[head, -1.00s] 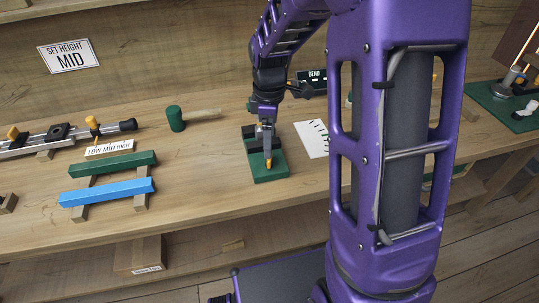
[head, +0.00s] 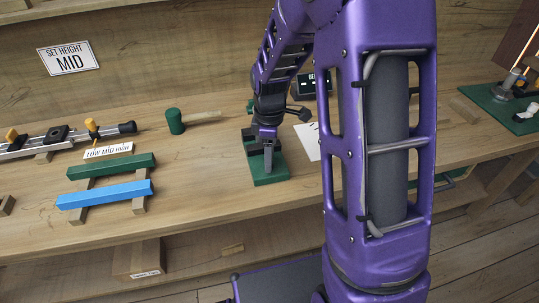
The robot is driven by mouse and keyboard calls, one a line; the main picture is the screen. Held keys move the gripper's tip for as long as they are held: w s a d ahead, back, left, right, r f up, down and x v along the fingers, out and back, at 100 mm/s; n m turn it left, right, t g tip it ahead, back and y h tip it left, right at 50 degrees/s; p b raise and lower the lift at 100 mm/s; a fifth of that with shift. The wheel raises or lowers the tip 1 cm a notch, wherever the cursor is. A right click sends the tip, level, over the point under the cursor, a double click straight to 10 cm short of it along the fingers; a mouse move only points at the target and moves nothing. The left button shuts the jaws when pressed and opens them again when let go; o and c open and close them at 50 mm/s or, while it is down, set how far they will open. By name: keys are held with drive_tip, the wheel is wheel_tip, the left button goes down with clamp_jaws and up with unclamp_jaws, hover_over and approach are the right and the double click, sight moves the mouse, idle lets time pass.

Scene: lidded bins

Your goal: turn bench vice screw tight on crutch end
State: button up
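A small fixture on a green base (head: 272,178), which looks like the bench vice, stands near the bench's front edge in the middle of the head view. My gripper (head: 268,148) points down over it, at or very near its upper part. The gripper and wrist hide most of the vice and its screw. I cannot tell whether the fingers are open or touching anything. A grey tube with black fittings and a black end (head: 127,128), probably the crutch, lies at the left. It carries yellow pins (head: 92,126), and its black end is well apart from the green base.
A green bar (head: 112,165) and a blue bar (head: 105,194) rest on wooden blocks at left. A green-headed mallet (head: 175,121) lies behind. A white card (head: 307,142) lies right of the vice. My arm covers much of the right side.

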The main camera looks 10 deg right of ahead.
drive_tip(key=c, duration=0.5)
drive_tip(key=shift+m, duration=0.4)
drive_tip(key=m, duration=0.4)
drive_tip(key=m+p, duration=0.1)
drive_tip(key=m, duration=0.3)
drive_tip(key=m+p, duration=0.1)
drive_tip(key=m, duration=0.6)
drive_tip(key=shift+r, duration=0.1)
drive_tip(key=m+p, duration=0.1)
drive_tip(key=m, duration=0.4)
drive_tip(key=shift+m, duration=0.4)
